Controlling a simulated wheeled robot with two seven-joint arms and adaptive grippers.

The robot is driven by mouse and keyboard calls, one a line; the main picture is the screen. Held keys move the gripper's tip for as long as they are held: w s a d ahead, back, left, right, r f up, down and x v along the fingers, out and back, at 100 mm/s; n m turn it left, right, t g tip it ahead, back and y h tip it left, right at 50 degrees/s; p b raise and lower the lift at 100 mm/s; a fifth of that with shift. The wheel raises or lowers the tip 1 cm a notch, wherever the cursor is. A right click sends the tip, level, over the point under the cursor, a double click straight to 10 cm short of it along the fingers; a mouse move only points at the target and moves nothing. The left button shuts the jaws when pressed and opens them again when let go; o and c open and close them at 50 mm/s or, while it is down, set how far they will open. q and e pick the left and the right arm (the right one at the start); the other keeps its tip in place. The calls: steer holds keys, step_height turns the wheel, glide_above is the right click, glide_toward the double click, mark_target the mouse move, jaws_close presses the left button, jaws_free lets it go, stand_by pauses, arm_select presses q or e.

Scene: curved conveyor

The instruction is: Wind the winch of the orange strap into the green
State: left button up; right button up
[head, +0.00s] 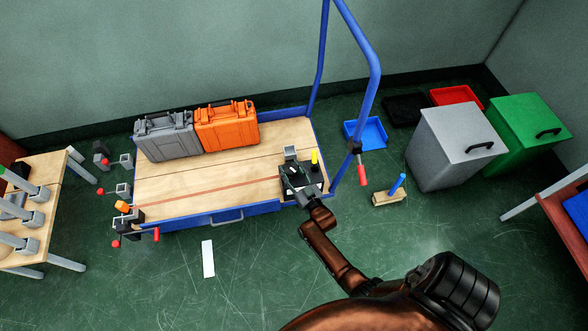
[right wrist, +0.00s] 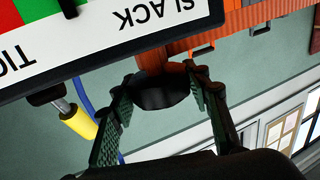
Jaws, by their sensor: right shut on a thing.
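My right gripper (head: 297,188) is at the winch (head: 313,178) at the right end of the flat cart. In the right wrist view the gripper (right wrist: 162,88) is shut on a dark round knob (right wrist: 163,94) between its fingers. The orange strap (right wrist: 205,38) shows beyond the knob and appears as a thin reddish line (head: 205,186) across the deck. A gauge plate (right wrist: 100,38) beside the gripper has green and red fields and the word SLACK; its other word is cut off. A yellow handle (right wrist: 80,120) is beside the plate. My left gripper is out of view.
A grey case (head: 165,138) and an orange case (head: 226,126) stand at the deck's back. A blue rail (head: 372,95) rises at the cart's right end. A grey bin (head: 450,150) and green bin (head: 528,130) stand right. Floor in front is mostly clear.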

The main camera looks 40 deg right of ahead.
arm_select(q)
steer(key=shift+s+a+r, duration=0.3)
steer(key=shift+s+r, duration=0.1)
arm_select(e)
steer(key=shift+a+f+m+g+h, duration=0.15)
steer(key=shift+m+g+h, duration=0.25)
steer(key=shift+m+h, duration=0.6)
steer(key=shift+c, duration=0.2)
steer(key=shift+s+h, duration=0.1)
steer(key=shift+h, duration=0.2)
steer(key=o, duration=0.8)
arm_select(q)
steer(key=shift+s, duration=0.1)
arm_select(e)
steer(key=o, duration=0.4)
steer(key=shift+d+n, duration=0.2)
steer(key=shift+n, duration=0.1)
